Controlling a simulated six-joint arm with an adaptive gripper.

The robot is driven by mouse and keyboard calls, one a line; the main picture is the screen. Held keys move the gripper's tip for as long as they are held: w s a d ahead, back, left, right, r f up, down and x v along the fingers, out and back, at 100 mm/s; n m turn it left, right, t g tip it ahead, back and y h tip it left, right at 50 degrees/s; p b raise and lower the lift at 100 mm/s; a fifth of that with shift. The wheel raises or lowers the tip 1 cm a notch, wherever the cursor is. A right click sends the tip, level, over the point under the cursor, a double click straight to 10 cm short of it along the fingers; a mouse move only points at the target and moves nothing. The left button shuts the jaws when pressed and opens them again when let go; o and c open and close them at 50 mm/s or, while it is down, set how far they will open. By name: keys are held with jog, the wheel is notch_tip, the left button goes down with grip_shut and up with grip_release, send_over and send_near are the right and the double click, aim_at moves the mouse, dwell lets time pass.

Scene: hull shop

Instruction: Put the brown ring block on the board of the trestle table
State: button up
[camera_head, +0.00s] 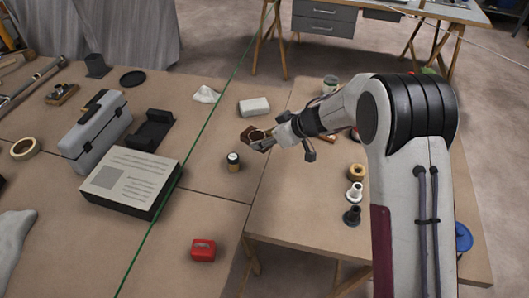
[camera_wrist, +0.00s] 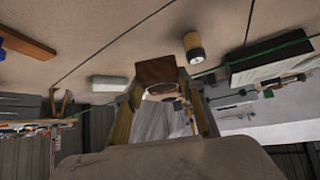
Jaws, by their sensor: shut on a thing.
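My gripper (camera_head: 262,143) is shut on the brown ring block (camera_head: 248,134), a small dark brown block with a round hole. In the wrist view the block (camera_wrist: 156,71) sits between the two fingers (camera_wrist: 163,98), its hole facing the camera. The gripper partly hides it in the head view. The block appears held above the tan surface, near the seam between the left boards and the right board; its exact height is unclear. The board of the trestle table (camera_head: 290,195), on wooden trestle legs, lies at the right under my arm, which hides part of it.
A yellow ring piece (camera_head: 356,172), a white piece (camera_head: 354,192) and a black piece (camera_head: 352,215) stand on the right board. A large box (camera_head: 130,180) and grey toolbox (camera_head: 98,130) are left.

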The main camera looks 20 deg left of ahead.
aim_at(270, 147)
jog(key=shift+f, duration=2.25)
jog(key=shift+f, duration=1.85)
jog(key=shift+f, duration=0.15)
jog(key=o, duration=1.1)
jog(key=shift+o, duration=0.2)
jog(key=shift+v, duration=0.8)
jog(key=v, duration=1)
jog(key=shift+d+r, duration=0.2)
jog(key=shift+r, duration=0.1)
